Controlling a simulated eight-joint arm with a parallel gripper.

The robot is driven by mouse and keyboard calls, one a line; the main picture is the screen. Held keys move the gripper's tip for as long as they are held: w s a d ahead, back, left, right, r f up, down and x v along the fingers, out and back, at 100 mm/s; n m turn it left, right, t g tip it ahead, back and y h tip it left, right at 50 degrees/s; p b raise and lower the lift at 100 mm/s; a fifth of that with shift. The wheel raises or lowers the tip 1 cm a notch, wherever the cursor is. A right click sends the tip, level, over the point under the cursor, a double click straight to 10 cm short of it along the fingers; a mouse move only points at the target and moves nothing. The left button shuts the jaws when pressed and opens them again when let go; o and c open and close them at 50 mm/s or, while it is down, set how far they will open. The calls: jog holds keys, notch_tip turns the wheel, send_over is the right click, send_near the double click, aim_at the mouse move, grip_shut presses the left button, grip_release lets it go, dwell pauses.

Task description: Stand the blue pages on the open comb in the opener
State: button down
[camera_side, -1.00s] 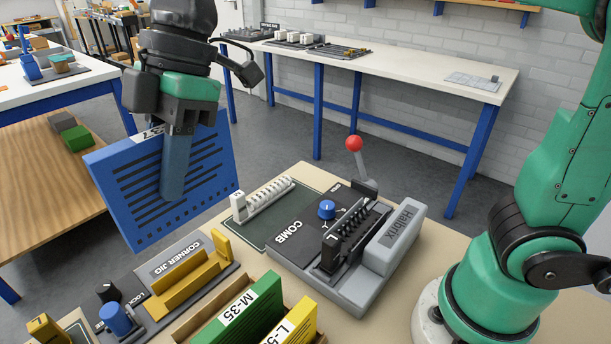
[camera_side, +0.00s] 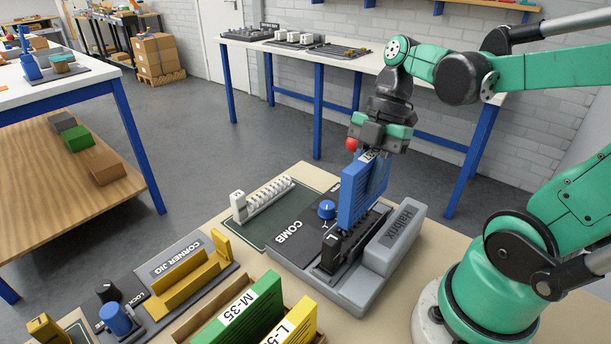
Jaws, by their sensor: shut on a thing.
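My gripper (camera_side: 381,138) is shut on the top edge of the blue pages (camera_side: 357,192). The pages are upright, right over the comb opener (camera_side: 362,288). Their lower edge is at the row of dark prongs (camera_side: 346,238); I cannot tell whether it rests on them or hangs just above. The pages hide part of the prong row, so any comb there is hard to make out. A white comb (camera_side: 266,198) lies on the dark mat marked COMB, left of the opener. The opener's red lever knob (camera_side: 352,144) shows beside my gripper, partly hidden.
A box at the front holds green pages (camera_side: 240,318) marked M-35 and yellow pages (camera_side: 297,325). The yellow corner jig (camera_side: 184,276) stands to the left. A blue knob (camera_side: 327,209) sits close left of the blue pages. The mat between is mostly clear.

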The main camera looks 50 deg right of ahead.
aim_at(361, 208)
jog(key=shift+f, duration=2.5)
jog(key=shift+f, duration=0.6)
jog(key=c, duration=1)
grip_release()
jog(key=shift+o, duration=0.2)
jog(key=shift+v, duration=5.5)
jog(key=shift+a, duration=0.1)
jog(key=w+a+f+m+t+h, duration=0.4)
jog(key=a+m+t, duration=0.3)
jog(key=m, duration=1.1)
jog(key=shift+w+a+h, duration=0.25)
jog(key=shift+w+h, duration=0.05)
jog(key=shift+w, duration=0.55)
